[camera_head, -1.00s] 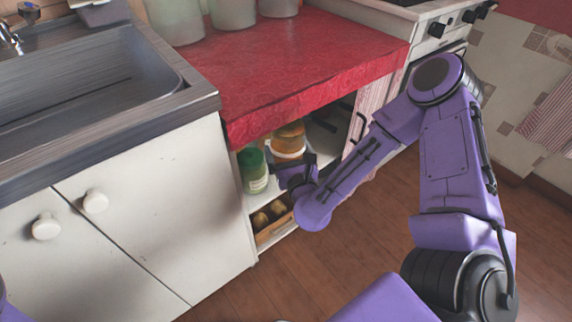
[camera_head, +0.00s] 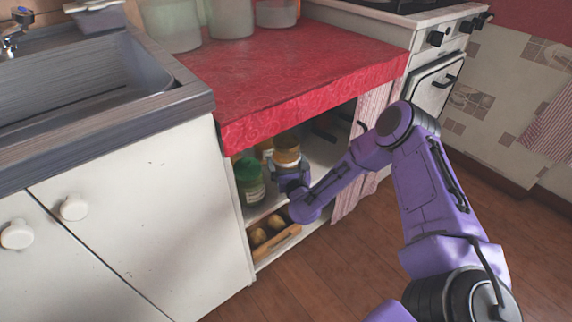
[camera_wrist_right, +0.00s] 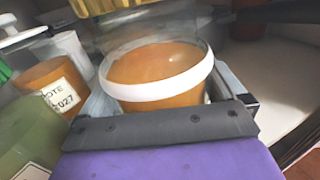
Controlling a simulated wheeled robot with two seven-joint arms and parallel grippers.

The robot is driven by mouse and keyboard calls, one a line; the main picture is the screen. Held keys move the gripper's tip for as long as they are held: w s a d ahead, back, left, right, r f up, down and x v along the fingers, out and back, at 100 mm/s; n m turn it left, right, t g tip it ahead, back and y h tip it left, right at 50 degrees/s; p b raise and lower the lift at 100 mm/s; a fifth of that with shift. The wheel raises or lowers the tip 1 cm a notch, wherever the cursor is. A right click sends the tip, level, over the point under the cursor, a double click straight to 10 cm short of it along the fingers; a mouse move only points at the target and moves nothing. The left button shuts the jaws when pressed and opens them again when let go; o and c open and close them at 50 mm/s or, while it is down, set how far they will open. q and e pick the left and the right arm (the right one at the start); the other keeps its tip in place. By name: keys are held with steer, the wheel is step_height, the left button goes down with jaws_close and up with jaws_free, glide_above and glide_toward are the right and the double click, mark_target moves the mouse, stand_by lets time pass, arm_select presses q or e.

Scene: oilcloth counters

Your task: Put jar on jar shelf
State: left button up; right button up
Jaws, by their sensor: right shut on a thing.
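The jar (camera_head: 287,156), with an orange-brown top and a pale band, is inside the open cabinet under the red counter, above its upper shelf (camera_head: 262,211). My right gripper (camera_head: 291,177) reaches in from the right and is shut on this jar. In the right wrist view the jar (camera_wrist_right: 155,78) shows a white rim between the two fingers (camera_wrist_right: 165,100). The jar's underside is hidden, so I cannot tell whether it touches the shelf. My left gripper is not in view.
A green-lidded jar (camera_head: 250,185) stands left of the held jar, and a yellowish jar (camera_head: 265,148) is behind it. A wooden crate (camera_head: 277,243) with round items sits on the lower shelf. A pink curtain (camera_head: 349,200) hangs at the opening's right side.

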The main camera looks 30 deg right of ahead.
steer(key=shift+r, duration=0.15)
steer(key=shift+f, duration=0.2)
steer(key=o, duration=1.4)
steer(key=shift+c, duration=0.2)
steer(key=shift+s+a+r, duration=0.1)
steer(key=shift+s+r, duration=0.1)
steer(key=shift+s, duration=0.05)
steer(key=p+v, duration=0.1)
steer(key=v, duration=1)
steer(key=shift+s+p, duration=0.3)
steer(key=shift+p, duration=0.05)
